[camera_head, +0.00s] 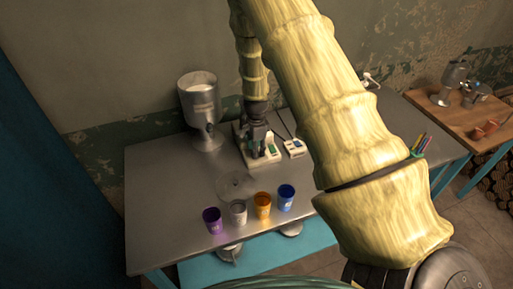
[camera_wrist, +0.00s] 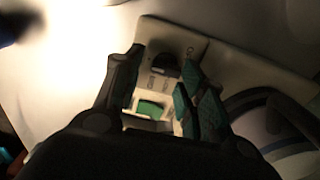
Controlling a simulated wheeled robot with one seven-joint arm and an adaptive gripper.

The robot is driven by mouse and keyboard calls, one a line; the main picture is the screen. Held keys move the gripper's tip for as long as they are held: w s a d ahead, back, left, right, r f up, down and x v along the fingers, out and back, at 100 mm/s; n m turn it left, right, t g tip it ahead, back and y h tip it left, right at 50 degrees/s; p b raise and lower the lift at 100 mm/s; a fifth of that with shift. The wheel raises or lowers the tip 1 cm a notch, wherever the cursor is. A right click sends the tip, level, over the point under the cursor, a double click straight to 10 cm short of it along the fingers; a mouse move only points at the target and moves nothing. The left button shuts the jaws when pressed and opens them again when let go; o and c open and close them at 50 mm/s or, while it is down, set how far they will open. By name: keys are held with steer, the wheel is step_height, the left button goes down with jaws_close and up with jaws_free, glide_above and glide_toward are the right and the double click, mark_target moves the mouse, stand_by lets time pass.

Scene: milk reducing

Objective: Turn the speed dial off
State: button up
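The speed dial looks to be the dark round knob (camera_wrist: 164,66) on a pale control panel (camera_wrist: 172,38) in the wrist view. Printed marks lie below the knob, and a green switch (camera_wrist: 151,108) sits lower on the panel. My gripper (camera_wrist: 162,72) is open, with one dark finger on each side of the knob in the picture. I cannot tell whether the fingers touch it. In the head view my gripper (camera_head: 256,136) points down over the pale base of the machine (camera_head: 244,150) on the metal table. The knob is too small to make out there.
A metal canister (camera_head: 201,112) stands left of the machine. Purple (camera_head: 213,221), grey (camera_head: 238,212), orange (camera_head: 263,206) and blue (camera_head: 286,197) cups stand along the front of the table (camera_head: 160,200). The table's left part is clear.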

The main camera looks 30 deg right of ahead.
steer(key=shift+w+a+f, duration=0.25)
steer(key=shift+w+f, duration=0.15)
steer(key=shift+w, duration=0.15)
steer(key=shift+c, duration=1)
steer(key=c, duration=0.4)
steer(key=shift+c, duration=0.7)
steer(key=shift+s+d+r, duration=0.1)
steer(key=shift+d, duration=0.05)
